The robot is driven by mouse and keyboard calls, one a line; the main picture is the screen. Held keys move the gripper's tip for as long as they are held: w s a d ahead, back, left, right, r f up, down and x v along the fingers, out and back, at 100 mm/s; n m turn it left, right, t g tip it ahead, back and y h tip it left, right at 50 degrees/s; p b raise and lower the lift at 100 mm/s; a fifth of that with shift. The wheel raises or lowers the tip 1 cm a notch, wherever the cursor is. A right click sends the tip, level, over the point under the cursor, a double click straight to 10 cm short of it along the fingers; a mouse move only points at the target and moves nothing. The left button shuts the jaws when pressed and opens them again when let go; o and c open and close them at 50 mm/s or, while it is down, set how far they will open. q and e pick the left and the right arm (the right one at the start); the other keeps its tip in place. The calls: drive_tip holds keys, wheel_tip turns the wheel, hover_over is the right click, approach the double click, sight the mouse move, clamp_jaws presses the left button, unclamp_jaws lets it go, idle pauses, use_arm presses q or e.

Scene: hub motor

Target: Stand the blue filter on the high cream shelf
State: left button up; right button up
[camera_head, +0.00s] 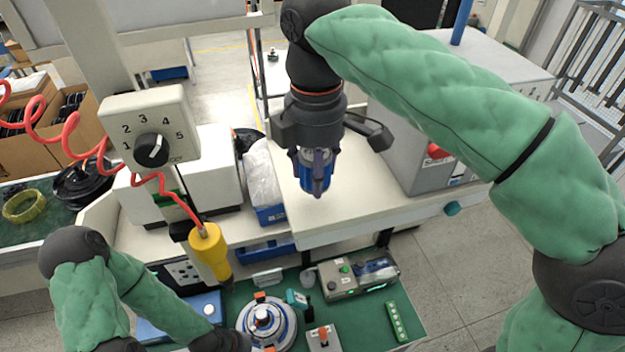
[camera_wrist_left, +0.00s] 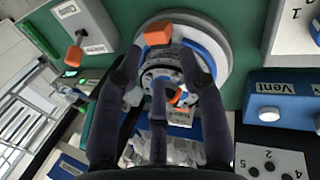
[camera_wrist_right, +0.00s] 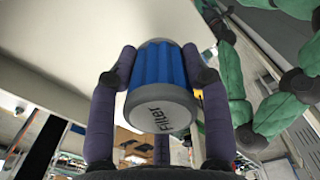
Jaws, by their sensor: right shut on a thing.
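The blue filter (camera_head: 314,172) is held in my right gripper (camera_head: 318,160), in front of or over the cream shelf (camera_head: 370,207). In the right wrist view the fingers close on both sides of the filter (camera_wrist_right: 158,82), whose grey end reads "Filter". The pale shelf surface (camera_wrist_right: 50,45) shows beside it there; I cannot tell whether they touch. My left gripper (camera_wrist_left: 160,70) has its fingers spread, empty, above the round white and blue hub motor (camera_wrist_left: 205,50). In the head view the left arm is low at the left and its fingers are hard to make out.
A grey cabinet (camera_head: 425,145) stands right of the shelf's clear top, and a bagged white item (camera_head: 261,180) at its left. A yellow screwdriver (camera_head: 209,252) hangs on a red coiled cord before a dial box (camera_head: 150,130). The green mat (camera_head: 375,325) below holds several devices.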

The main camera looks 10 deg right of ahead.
drive_tip(key=shift+w+a+f, duration=0.1)
drive_tip(key=shift+w+f, duration=0.15)
drive_tip(key=shift+f, duration=0.1)
drive_tip(key=shift+f+p, duration=0.3)
drive_tip(key=shift+f, duration=1.35)
drive_tip(key=shift+f, duration=0.15)
drive_tip(key=o, duration=1.2)
wheel_tip(320, 180, up, 12)
drive_tip(key=shift+r, duration=0.2)
